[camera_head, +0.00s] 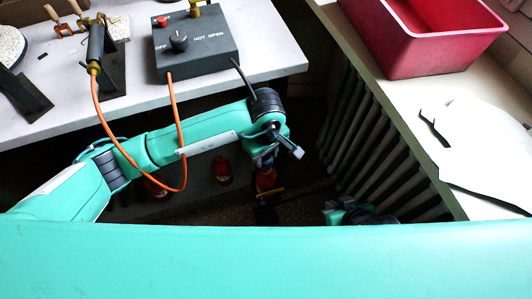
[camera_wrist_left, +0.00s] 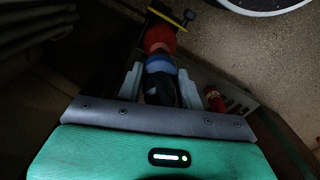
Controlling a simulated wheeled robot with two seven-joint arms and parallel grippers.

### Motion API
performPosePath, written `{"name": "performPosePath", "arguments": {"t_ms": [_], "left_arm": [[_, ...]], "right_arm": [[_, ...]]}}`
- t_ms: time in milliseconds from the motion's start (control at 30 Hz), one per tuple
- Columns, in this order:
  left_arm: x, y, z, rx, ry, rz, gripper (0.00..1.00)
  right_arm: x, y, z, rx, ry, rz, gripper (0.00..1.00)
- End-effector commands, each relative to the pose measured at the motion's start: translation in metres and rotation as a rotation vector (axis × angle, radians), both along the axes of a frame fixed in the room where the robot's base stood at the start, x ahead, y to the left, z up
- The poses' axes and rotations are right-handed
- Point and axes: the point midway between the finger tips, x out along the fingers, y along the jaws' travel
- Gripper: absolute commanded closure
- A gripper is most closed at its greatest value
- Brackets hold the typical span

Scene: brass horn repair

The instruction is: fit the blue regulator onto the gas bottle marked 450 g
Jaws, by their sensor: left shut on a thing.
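My left gripper (camera_wrist_left: 160,90) reaches down below the bench and is shut on a dark-bodied thing with a blue collar, which looks like the blue regulator (camera_wrist_left: 159,65). A red rounded thing (camera_wrist_left: 160,38), perhaps a gas bottle, lies in line just beyond the blue collar. I cannot tell whether they are joined, and no marking is legible. In the head view the red thing (camera_head: 266,178) shows just below my left gripper (camera_head: 264,162). Another red bottle (camera_wrist_left: 214,99) stands beside the right finger. My right gripper (camera_head: 350,212) shows only in part, dark and low.
More red bottles (camera_head: 223,172) stand on a low shelf under the grey bench (camera_head: 275,60). The bench holds a control box (camera_head: 195,45) with an orange hose to a torch (camera_head: 96,45). A ribbed radiator (camera_head: 375,145) and a sill with a red bin (camera_head: 425,45) are at right.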

Motion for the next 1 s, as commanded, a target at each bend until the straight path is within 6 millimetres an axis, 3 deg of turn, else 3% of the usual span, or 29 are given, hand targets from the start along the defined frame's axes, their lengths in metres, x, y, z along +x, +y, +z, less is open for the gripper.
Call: {"name": "performPosePath", "arguments": {"t_ms": [1000], "left_arm": [[0.0002, -0.0001, -0.0011, -0.001, -0.001, 0.0, 0.81]], "right_arm": [[-0.0002, -0.0002, -0.0065, 0.0, 0.001, 0.0, 1.0]]}}
